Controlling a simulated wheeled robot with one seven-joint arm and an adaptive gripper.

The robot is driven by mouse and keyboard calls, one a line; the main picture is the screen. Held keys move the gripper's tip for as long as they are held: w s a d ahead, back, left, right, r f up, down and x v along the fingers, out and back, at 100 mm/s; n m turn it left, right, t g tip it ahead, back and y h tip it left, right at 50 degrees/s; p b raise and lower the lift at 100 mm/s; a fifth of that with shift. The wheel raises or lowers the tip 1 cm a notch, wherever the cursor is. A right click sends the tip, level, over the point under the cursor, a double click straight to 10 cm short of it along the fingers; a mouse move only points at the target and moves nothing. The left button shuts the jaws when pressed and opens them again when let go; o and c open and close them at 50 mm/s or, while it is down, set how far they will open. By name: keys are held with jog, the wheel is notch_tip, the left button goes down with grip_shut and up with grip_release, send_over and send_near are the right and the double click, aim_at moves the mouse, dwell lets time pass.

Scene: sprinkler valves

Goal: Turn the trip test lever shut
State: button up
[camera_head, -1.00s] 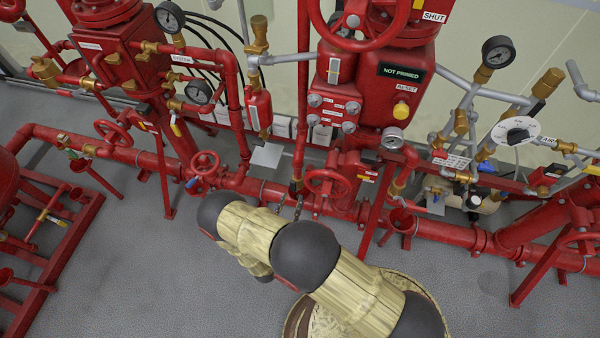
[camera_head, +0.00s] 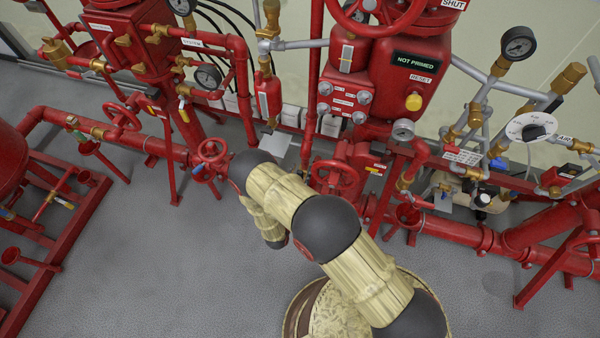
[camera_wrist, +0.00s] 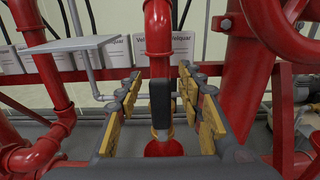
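In the wrist view a black lever handle (camera_wrist: 160,102) stands upright along a vertical red pipe (camera_wrist: 158,35). A brass valve body (camera_wrist: 162,132) is at its lower end, above a red cup (camera_wrist: 163,148). No label on this lever is readable, so I cannot confirm it is the trip test lever. My gripper (camera_wrist: 160,80) is open, with one yellow-padded finger on each side of the lever. Gaps show on both sides of the handle; I cannot tell its depth between the fingers. In the head view my arm hides the gripper and the lever.
A red handwheel (camera_head: 334,178) is right of the arm, another (camera_head: 210,152) left. A grey plate (camera_wrist: 72,44) is left of my fingers in the wrist view. A thick red pipe (camera_wrist: 245,75) is close on the right. The grey floor (camera_head: 190,270) in front is clear.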

jog(key=shift+c, duration=0.4)
grip_shut()
dwell(0.5)
